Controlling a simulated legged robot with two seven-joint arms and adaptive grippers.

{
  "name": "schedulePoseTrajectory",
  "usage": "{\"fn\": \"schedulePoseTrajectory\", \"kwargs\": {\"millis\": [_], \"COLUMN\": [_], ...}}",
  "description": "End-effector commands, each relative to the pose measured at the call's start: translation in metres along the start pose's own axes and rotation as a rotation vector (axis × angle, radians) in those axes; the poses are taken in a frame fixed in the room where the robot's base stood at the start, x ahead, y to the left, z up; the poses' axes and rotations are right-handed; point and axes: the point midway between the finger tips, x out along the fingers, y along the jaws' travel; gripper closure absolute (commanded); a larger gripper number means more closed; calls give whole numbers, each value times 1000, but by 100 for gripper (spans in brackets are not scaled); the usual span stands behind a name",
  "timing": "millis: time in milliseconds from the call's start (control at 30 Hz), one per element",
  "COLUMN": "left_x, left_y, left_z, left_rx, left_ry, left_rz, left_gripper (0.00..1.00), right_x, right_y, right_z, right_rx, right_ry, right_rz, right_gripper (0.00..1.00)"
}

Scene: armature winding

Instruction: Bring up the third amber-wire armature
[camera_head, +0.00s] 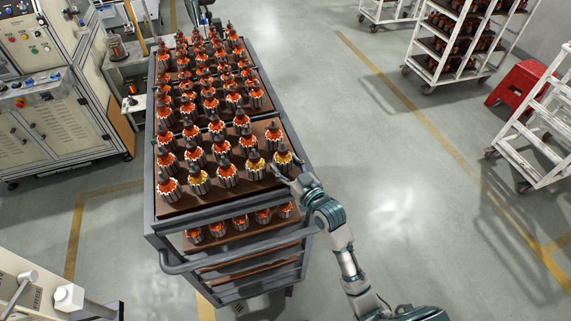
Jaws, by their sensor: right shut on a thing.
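A grey cart (228,222) carries brown trays with rows of armatures, most wound with orange-red wire. Three in the top tray's front part have amber-yellow wire: one at the front left (199,184), one right of the middle (256,164) and one near the right edge (284,158). My right gripper (287,174) reaches in over the cart's right edge and is shut on the rightmost amber armature, low on its body. That armature stands upright among its neighbours; whether its base touches the tray is hidden by the fingers. My left gripper is not in view.
A lower shelf (206,245) holds more orange armatures. The cart's push handle (240,252) sticks out in front. A control cabinet (50,130) stands left. White racks (460,72) and a red step stool (517,84) stand at the right. The floor right of the cart is clear.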

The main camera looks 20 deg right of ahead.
Motion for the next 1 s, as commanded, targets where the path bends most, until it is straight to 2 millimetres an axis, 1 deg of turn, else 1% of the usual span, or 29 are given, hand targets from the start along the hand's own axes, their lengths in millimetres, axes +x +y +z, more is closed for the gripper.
{"fn": "schedulePoseTrajectory", "kwargs": {"millis": [100,133,167,200,233,533,667,767,1000], "left_x": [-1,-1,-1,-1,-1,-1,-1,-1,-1], "left_y": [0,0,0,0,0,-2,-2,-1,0], "left_z": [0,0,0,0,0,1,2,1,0], "left_rx": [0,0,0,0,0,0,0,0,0], "left_ry": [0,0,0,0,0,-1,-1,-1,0], "left_rz": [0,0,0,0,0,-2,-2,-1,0], "left_gripper": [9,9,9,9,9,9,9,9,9], "right_x": [0,0,0,0,0,0,-9,-26,-80], "right_y": [-1,-1,-1,0,0,0,1,0,0], "right_z": [-1,-1,0,0,0,2,3,3,4], "right_rx": [0,0,0,0,0,1,0,-1,-2], "right_ry": [3,3,3,2,2,-5,-5,-4,-5], "right_rz": [-1,-1,-1,-1,-1,-1,0,0,0], "right_gripper": [100,31,24,14,10,10,10,10,10]}}
